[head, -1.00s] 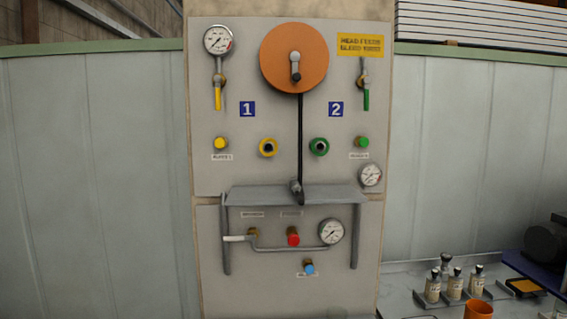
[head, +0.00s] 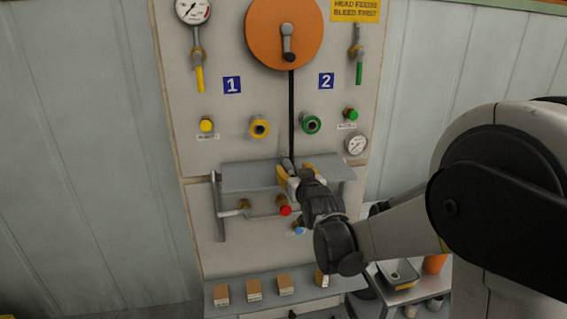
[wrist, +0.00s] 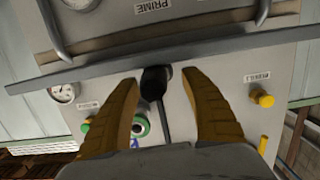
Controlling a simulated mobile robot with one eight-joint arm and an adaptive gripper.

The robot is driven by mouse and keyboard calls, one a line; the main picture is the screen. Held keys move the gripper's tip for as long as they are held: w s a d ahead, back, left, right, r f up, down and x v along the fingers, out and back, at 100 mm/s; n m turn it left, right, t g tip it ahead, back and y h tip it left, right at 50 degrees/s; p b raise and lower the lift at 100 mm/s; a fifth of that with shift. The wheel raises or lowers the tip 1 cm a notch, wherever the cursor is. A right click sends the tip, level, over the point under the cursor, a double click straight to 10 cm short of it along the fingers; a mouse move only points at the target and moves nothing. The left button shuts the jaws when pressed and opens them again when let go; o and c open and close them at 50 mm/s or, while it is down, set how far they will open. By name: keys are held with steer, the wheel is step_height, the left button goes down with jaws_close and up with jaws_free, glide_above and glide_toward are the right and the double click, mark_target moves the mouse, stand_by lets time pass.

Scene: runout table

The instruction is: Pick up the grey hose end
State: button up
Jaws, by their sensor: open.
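The grey hose end (head: 287,163) hangs on a black hose (head: 291,115) from the orange reel (head: 284,33) on the panel, at the front of the grey shelf (head: 248,178). My gripper (head: 298,172) is at the shelf, with its yellow fingers beside the hose end and partly covering it in the head view. In the wrist view the hose end (wrist: 155,82) looks dark and lies between the two open fingertips (wrist: 157,77). Gaps show on both sides, so neither finger visibly touches it. The hose runs down between the fingers there.
Yellow (head: 259,127) and green (head: 311,124) ports sit above the shelf. A red knob (head: 285,211) and a blue knob (head: 298,231) are below. A lower ledge (head: 235,306) holds several small boxes. An orange cup (head: 435,264) stands at right.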

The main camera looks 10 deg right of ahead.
mark_target(287, 164)
steer(key=w, duration=0.4)
steer(key=w+f+p, duration=0.1)
steer(key=shift+w+a, duration=0.2)
steer(key=shift+w, duration=0.2)
steer(key=shift+s+r, duration=0.1)
steer(key=shift+s, duration=0.1)
steer(key=shift+c, duration=0.5)
jaws_close()
